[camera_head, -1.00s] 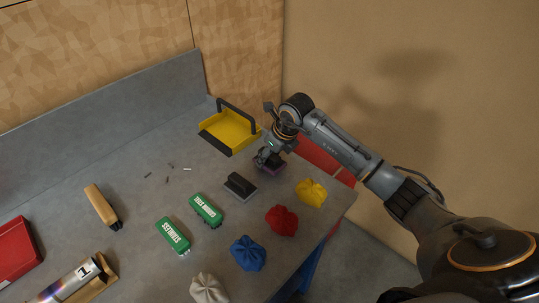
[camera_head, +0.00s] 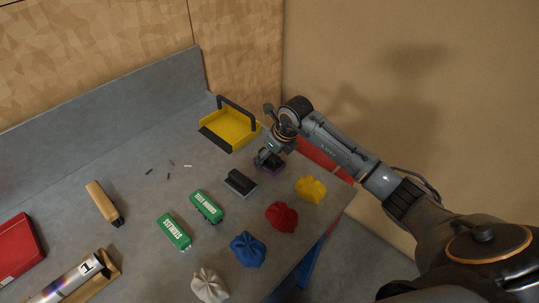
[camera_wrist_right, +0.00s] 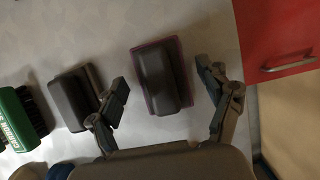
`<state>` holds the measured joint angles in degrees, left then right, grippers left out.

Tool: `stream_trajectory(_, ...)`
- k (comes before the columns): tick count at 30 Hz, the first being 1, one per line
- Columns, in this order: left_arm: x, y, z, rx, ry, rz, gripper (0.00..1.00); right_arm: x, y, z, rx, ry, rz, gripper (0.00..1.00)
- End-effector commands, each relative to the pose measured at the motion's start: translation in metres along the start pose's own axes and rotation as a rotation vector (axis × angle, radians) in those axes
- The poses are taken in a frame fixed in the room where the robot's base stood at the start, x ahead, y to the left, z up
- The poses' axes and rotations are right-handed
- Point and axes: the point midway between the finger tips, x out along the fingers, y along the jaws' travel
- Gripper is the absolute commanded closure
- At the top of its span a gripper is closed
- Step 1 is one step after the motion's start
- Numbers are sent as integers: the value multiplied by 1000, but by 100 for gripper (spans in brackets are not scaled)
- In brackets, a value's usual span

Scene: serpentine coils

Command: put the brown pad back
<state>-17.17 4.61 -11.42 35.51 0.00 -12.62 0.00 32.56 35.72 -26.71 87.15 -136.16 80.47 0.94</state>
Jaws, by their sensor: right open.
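I cannot pick out a clearly brown pad. A pad with a dark block handle and a purple-edged base (camera_wrist_right: 163,76) lies near the right end of the grey table; in the head view the purple-edged pad (camera_head: 272,168) is partly hidden by my right gripper (camera_head: 262,160). In the wrist view my right gripper (camera_wrist_right: 164,80) is open, its fingers apart on either side of that pad. A second dark pad with a grey base (camera_head: 240,184) lies to its left; it also shows in the wrist view (camera_wrist_right: 75,97). My left gripper is not in view.
A yellow tray (camera_head: 222,132) with a black handle stands at the back. Green brushes (camera_head: 206,207), a tan brush (camera_head: 101,202), and yellow (camera_head: 311,189), red (camera_head: 281,217), blue (camera_head: 248,250) and white bags lie around. A red drawer (camera_wrist_right: 283,35) is at the right.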

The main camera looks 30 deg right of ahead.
Motion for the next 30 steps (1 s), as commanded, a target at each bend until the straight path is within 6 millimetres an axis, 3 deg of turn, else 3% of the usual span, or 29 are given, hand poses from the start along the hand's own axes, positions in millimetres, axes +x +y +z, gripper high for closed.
stream_trajectory(18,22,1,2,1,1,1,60,-109,-1,0,0,-2,-1,21)
stream_trajectory(30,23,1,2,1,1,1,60,-121,0,0,0,0,0,21)
